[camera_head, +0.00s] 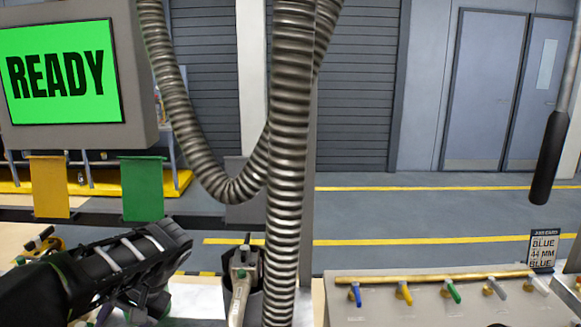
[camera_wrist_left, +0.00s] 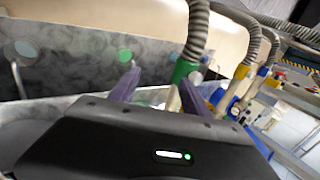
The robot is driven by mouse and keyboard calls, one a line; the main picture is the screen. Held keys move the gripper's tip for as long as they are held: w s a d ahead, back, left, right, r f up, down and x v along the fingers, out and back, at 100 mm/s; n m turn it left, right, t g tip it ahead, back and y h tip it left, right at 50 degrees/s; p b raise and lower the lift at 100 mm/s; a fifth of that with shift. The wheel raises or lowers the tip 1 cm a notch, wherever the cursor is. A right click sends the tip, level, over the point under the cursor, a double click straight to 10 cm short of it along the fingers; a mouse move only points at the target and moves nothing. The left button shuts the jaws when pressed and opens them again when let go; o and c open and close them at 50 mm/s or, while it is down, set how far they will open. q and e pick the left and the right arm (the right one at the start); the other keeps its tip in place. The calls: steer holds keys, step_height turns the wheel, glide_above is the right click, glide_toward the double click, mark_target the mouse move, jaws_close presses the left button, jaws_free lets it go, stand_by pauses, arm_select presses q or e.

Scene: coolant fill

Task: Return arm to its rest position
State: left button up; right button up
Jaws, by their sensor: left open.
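My left arm (camera_head: 130,262) comes in from the lower left in the head view, black with pale bars, its hand end low in the picture. Its fingertips are not clear there. In the left wrist view my left gripper (camera_wrist_left: 160,88) shows two purple fingers spread apart, with no object clearly held between them. A hose with a green collar (camera_wrist_left: 184,72) is close behind the right finger; I cannot tell whether they touch. My right gripper is in neither view.
A thick corrugated hose (camera_head: 290,150) hangs through the middle. A nozzle (camera_head: 241,285) stands in a dark holder beside it. A green READY screen (camera_head: 62,72) is at left. A panel with several coloured levers (camera_head: 440,305) is at right, below a hanging black handle (camera_head: 548,160).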

arm_select(q)
steer(key=s+d+f+m+h, duration=0.15)
steer(key=d+f, duration=0.25)
steer(key=f, duration=0.4)
steer(key=s+d+f+h, duration=0.15)
steer(key=d+f, duration=0.25)
steer(key=f, duration=0.5)
steer(key=s+d+f+m+h, duration=0.1)
steer(key=d+f+h, duration=0.2)
steer(key=f, duration=0.5)
steer(key=s+d+f+n+h, duration=0.2)
steer(key=s+d+f+n, duration=0.1)
steer(key=s+d+f, duration=0.55)
steer(key=s+d+f+n+h, duration=0.3)
steer(key=s+d+f, duration=0.3)
steer(key=s+f, duration=0.5)
steer(key=shift+m+t, duration=0.3)
steer(key=shift+m, duration=0.65)
steer(key=shift+w+d+r, duration=0.55)
steer(key=shift+r, duration=0.15)
steer(key=shift+w+d+r, duration=0.5)
steer(key=shift+d+r, duration=0.05)
steer(key=shift+r, duration=0.15)
